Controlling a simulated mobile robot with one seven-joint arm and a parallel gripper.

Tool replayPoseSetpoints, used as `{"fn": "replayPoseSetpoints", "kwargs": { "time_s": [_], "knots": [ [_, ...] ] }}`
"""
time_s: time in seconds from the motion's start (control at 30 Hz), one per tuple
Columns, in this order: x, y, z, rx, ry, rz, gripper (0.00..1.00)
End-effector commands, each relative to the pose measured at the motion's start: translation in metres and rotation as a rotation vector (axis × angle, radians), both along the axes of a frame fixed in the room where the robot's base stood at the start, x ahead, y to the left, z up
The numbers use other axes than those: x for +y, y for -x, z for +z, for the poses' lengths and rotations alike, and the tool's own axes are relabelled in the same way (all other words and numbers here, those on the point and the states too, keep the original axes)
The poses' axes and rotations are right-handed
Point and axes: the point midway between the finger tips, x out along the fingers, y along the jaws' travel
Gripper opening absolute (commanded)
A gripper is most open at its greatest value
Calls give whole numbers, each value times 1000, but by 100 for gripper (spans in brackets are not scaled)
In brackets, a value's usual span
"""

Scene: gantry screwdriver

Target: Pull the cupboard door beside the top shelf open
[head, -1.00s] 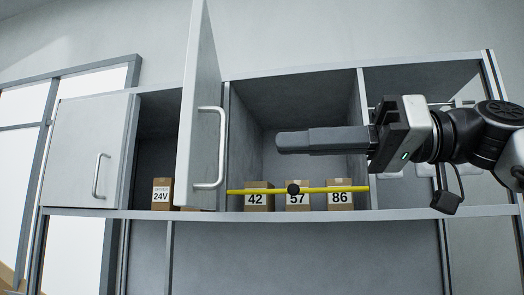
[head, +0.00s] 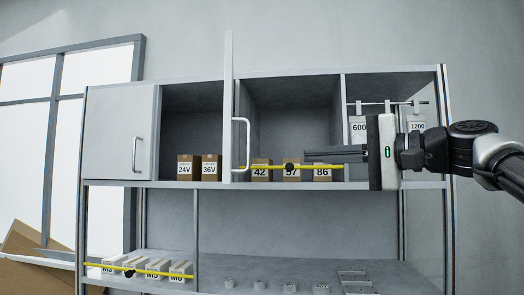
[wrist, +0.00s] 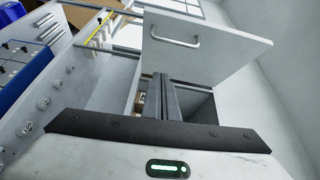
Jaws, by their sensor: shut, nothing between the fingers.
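The grey cupboard door (head: 228,110) in the top row stands open, swung out towards me and seen almost edge-on in the head view. Its silver bar handle (head: 241,145) faces right. In the wrist view the door (wrist: 225,50) and handle (wrist: 175,40) show ahead of the fingertips. The opened compartment (head: 190,125) holds boxes marked 24V and 36V. My gripper (head: 308,155) is shut and empty, pointing left in front of the middle compartment, apart from the handle in the picture. In the wrist view its fingers (wrist: 160,82) lie together.
A second door (head: 118,130) at the far left is shut. A yellow bar (head: 262,168) crosses in front of boxes 42, 57 and 86. Tags 600 and 1200 hang at the right.

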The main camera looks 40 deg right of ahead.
Motion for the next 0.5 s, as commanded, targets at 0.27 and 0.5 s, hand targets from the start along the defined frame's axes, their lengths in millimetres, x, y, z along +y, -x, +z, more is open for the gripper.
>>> {"fn": "replayPoseSetpoints", "kwargs": {
  "time_s": [0.27, 0.5],
  "knots": [
    [-6, -11, -3, 17, -49, -20, 0],
    [6, -55, -3, 16, -47, -17, 0]
  ]
}}
